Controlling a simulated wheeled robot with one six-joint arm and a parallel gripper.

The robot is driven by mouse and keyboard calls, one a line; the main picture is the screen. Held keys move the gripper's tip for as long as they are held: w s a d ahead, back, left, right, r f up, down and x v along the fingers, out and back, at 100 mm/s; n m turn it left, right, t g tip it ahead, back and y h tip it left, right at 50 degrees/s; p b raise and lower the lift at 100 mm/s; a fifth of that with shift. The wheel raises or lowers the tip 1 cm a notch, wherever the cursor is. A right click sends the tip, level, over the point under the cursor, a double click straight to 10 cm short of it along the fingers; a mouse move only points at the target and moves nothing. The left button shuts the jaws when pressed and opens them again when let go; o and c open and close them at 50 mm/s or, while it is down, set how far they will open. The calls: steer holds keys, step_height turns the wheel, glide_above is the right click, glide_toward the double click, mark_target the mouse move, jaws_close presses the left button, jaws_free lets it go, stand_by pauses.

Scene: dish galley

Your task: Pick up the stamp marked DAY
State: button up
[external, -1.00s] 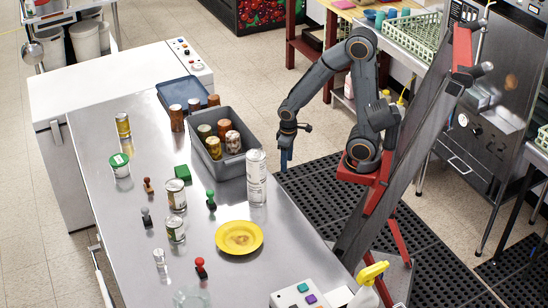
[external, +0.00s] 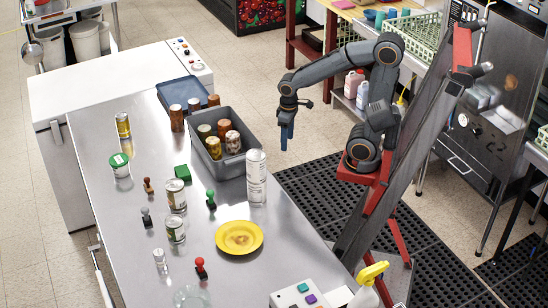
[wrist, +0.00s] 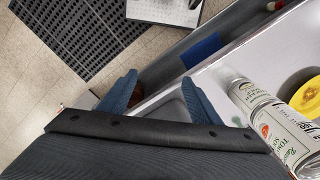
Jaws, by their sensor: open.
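Several small stamps stand on the steel table in the external view: a green-handled one (external: 211,200), a red-handled one (external: 200,268), a brown one (external: 148,186) and a dark grey one (external: 146,217). No DAY marking is legible on any of them. My gripper (external: 287,136) hangs fingers-down beyond the table's right edge, well apart from all the stamps. In the wrist view its two blue fingers (wrist: 160,88) are spread with nothing held between them. No stamp can be made out in the wrist view.
A tall can (external: 257,178) and a grey bin of cans (external: 233,165) stand at the table's right edge, nearest my arm. A yellow plate (external: 239,237), a green block (external: 182,172) and several cans surround the stamps. Black mats (external: 310,185) cover the floor.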

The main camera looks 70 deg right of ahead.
steer(key=w+a+r+n+t, duration=0.1)
steer(key=w+a+r, duration=0.15)
steer(key=w, duration=0.35)
steer(key=w+a+r+n+t, duration=0.1)
steer(key=w+a, duration=0.3)
steer(key=w, duration=0.3)
steer(key=n+t+y+p, duration=0.1)
steer(key=n+t+y, duration=0.2)
steer(key=n+y, duration=0.15)
glide_toward(147, 216)
steer(key=f, duration=0.2)
steer(key=shift+w+a+f+h, duration=0.45)
steer(key=shift+w+a+f, duration=0.05)
steer(key=shift+a, duration=0.05)
steer(key=shift+p+x, duration=0.4)
steer(key=shift+x, duration=0.4)
steer(key=shift+w+p+x, duration=0.15)
steer(key=shift+p+x, duration=0.3)
steer(key=shift+x, duration=0.95)
steer(key=shift+w+p+x, duration=0.15)
steer(key=shift+p+x, duration=0.3)
steer(key=shift+x, duration=0.95)
steer(key=shift+d+r, duration=0.1)
steer(key=shift+r, duration=0.05)
